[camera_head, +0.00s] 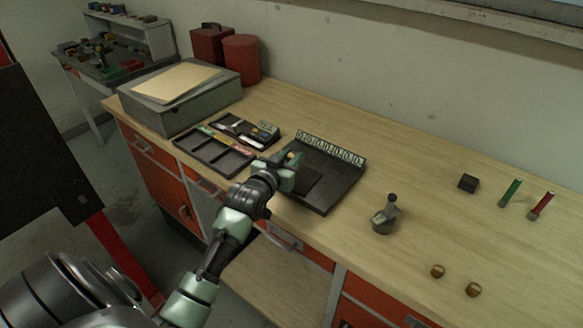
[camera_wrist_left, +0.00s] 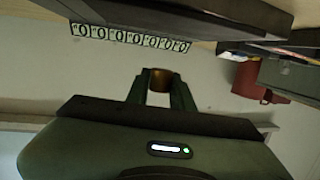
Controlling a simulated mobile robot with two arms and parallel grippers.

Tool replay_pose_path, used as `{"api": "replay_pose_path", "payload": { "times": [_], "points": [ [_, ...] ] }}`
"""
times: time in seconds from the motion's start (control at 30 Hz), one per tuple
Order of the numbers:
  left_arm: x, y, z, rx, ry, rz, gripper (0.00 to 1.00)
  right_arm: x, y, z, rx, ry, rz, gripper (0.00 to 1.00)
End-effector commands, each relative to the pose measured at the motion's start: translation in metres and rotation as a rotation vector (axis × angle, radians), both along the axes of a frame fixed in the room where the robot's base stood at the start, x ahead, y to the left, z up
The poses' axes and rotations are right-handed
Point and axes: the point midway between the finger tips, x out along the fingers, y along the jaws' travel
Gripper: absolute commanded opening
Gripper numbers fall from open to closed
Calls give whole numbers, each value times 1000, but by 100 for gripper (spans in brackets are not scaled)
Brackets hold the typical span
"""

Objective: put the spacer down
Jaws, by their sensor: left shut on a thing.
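My left gripper (camera_head: 291,160) is over the left part of a black tray (camera_head: 341,182) with a patterned label strip (camera_head: 332,149) along its back edge. It is shut on a small brass-coloured spacer (camera_wrist_left: 160,80), held between the two dark green fingers in the left wrist view. Only a small orange-brown spot of the spacer (camera_head: 292,154) shows in the head view. I cannot tell if the spacer touches the tray. The strip also shows at the top of the left wrist view (camera_wrist_left: 130,37). My right gripper is not in view.
Left of the tray are a divided black tray (camera_head: 216,160) and a smaller tray (camera_head: 238,122). A grey box (camera_head: 190,118) and red containers (camera_head: 242,60) stand behind. A grey metal valve part (camera_head: 384,219) and two brass rings (camera_head: 437,271) are at the right, with clear bench between.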

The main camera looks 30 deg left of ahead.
Motion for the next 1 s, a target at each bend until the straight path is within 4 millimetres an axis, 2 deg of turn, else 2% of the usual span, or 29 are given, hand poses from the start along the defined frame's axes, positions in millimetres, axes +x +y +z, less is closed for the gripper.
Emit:
{"api": "replay_pose_path", "payload": {
  "times": [0.33, 0.7, 0.73, 0.8, 1.0],
  "points": [
    [0, -1, -42, -1, 1, -1, 0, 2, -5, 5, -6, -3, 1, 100],
    [0, -1, -47, 0, -1, -1, 0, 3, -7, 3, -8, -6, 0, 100],
    [0, -1, -47, 0, -1, -1, 28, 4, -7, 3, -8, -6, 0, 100],
    [0, -1, -46, 0, -1, -1, 45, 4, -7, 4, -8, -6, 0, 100],
    [0, 0, -46, 0, 0, -1, 45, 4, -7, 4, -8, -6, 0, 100]
  ]
}}
